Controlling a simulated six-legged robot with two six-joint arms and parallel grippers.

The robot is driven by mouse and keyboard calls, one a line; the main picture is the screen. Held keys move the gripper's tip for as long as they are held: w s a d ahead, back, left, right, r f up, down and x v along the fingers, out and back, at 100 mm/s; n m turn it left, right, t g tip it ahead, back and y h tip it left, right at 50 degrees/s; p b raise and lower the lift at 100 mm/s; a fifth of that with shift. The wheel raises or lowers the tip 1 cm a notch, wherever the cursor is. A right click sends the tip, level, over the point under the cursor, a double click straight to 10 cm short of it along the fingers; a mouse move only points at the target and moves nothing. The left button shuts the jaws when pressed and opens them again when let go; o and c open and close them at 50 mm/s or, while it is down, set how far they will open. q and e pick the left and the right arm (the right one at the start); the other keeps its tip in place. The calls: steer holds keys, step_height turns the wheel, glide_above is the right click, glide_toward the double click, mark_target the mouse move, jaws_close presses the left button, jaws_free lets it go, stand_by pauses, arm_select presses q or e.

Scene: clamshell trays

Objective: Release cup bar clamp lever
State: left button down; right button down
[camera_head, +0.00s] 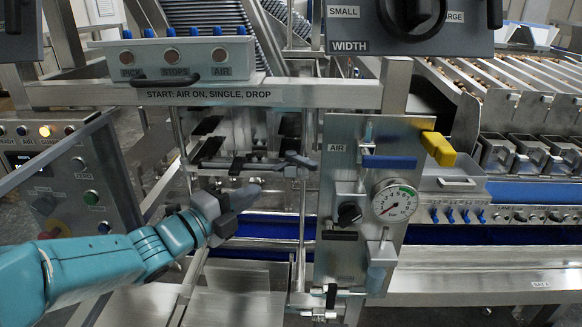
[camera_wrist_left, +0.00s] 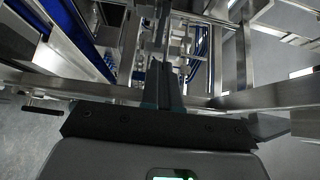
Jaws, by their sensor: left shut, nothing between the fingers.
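My left gripper (camera_head: 252,191) reaches in from the left in the head view, its grey fingers closed and empty. It is just below a horizontal metal bar with dark grey clamp-like pieces. No label shows which is the cup bar clamp lever. The fingers look apart from both pieces. In the left wrist view, the closed fingers (camera_wrist_left: 163,82) point into the machine frame. My right gripper is not in view.
A button box (camera_head: 171,58) is above. Metal posts stand close around the bar.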

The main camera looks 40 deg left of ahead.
mark_target(305, 166)
arm_select(q)
steer(key=w+d+p, duration=0.1)
steer(key=w, duration=0.3)
steer(key=w+p, duration=0.1)
steer(key=w, duration=0.3)
steer(key=w+d+p, duration=0.1)
steer(key=w, duration=0.3)
steer(key=shift+d+r, duration=0.25)
steer(key=shift+d, duration=0.1)
steer(key=shift+w+a+f, duration=0.1)
steer(key=shift+w+f, duration=0.1)
steer(key=shift+w, duration=0.3)
